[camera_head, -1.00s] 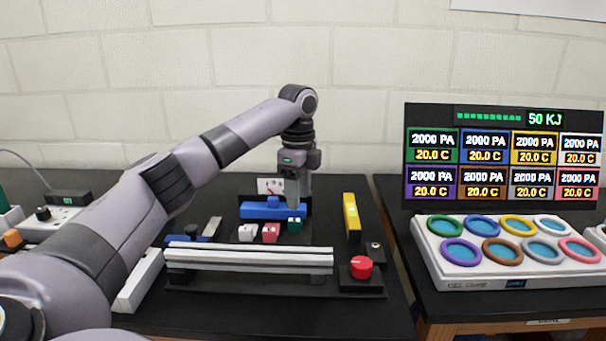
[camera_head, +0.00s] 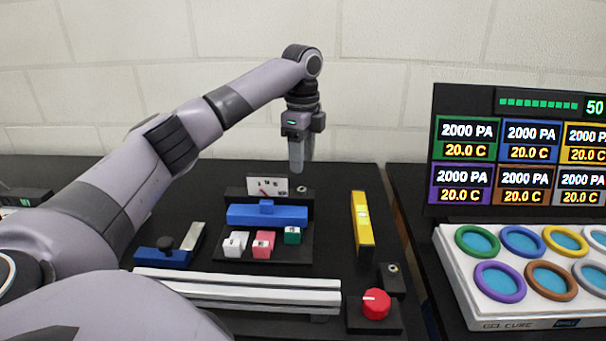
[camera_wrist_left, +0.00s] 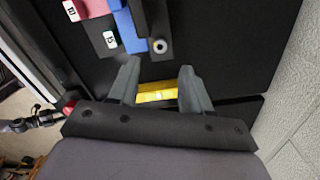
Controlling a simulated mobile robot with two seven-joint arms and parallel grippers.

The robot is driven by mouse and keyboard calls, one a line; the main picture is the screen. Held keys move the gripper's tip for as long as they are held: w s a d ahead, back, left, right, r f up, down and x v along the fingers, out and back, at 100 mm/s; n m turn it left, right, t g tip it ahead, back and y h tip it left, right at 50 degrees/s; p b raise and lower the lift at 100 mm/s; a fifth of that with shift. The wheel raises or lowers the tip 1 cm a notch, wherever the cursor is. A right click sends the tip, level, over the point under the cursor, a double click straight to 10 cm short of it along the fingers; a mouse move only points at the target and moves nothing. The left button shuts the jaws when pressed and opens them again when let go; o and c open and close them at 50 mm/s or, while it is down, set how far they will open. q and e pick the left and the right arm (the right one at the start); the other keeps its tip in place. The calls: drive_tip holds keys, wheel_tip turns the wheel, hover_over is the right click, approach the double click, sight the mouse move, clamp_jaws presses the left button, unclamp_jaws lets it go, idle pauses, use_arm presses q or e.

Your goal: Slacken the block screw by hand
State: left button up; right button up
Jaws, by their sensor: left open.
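A small round metal screw (camera_head: 301,189) sits on the dark block (camera_head: 236,193) behind the blue bar (camera_head: 267,215). It also shows in the left wrist view (camera_wrist_left: 160,46), just beyond my fingertips. A similar round fitting (camera_head: 392,268) sits on a black block near the red knob; I cannot tell from the frames which is the block screw. My left gripper (camera_head: 296,168) points down above the back of the fixture, near the first screw. In the left wrist view its fingers (camera_wrist_left: 158,72) are apart with nothing between them. My right gripper is not in view.
White, pink and green cubes (camera_head: 263,243) stand before the blue bar. A yellow level (camera_head: 362,224) lies to the right. White extrusion rails (camera_head: 240,290) and a red knob (camera_head: 376,304) are in front. A blue piece with a black knob (camera_head: 164,254) lies left.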

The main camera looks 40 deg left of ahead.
sight(302, 192)
use_arm(q)
drive_tip(key=shift+f, duration=3.55)
clamp_jaws()
